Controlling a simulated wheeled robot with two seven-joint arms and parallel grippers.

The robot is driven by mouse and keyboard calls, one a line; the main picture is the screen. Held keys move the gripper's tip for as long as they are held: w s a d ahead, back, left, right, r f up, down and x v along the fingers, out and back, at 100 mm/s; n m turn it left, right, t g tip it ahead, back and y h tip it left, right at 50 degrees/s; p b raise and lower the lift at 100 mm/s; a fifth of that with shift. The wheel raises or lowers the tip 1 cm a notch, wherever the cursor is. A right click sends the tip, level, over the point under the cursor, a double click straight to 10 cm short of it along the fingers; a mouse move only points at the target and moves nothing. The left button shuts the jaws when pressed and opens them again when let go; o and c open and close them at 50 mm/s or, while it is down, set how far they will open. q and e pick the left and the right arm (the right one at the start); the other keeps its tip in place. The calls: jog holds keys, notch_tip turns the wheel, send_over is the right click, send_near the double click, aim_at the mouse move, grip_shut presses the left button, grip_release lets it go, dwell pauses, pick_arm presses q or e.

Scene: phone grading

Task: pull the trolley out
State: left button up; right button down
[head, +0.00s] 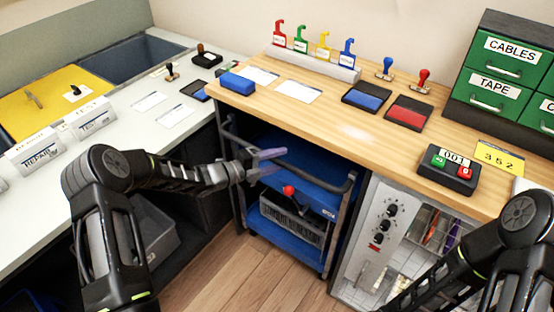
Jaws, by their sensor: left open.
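The trolley (300,262) stands under the wooden bench, with blue shelves and a dark tubular frame. A bar (318,187) runs across its front near the top. A grey crate (290,222) and a red-knobbed item sit on its lower part. My left gripper (270,162) is open and empty, at the trolley's upper left in the picture, over the blue top shelf. It overlaps the frame there, and I cannot tell whether it touches. My right arm (470,260) comes in at the lower right, and its gripper is not in view.
The wooden bench (330,115) above holds stamps, a blue pad (367,97), a red pad (408,113) and a counter box (449,170). A grey panel with knobs (382,225) stands right of the trolley. The wooden floor (235,275) in front is clear.

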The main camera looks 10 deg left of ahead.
pick_arm(q)
grip_shut()
dwell(0.3)
dwell(1.1)
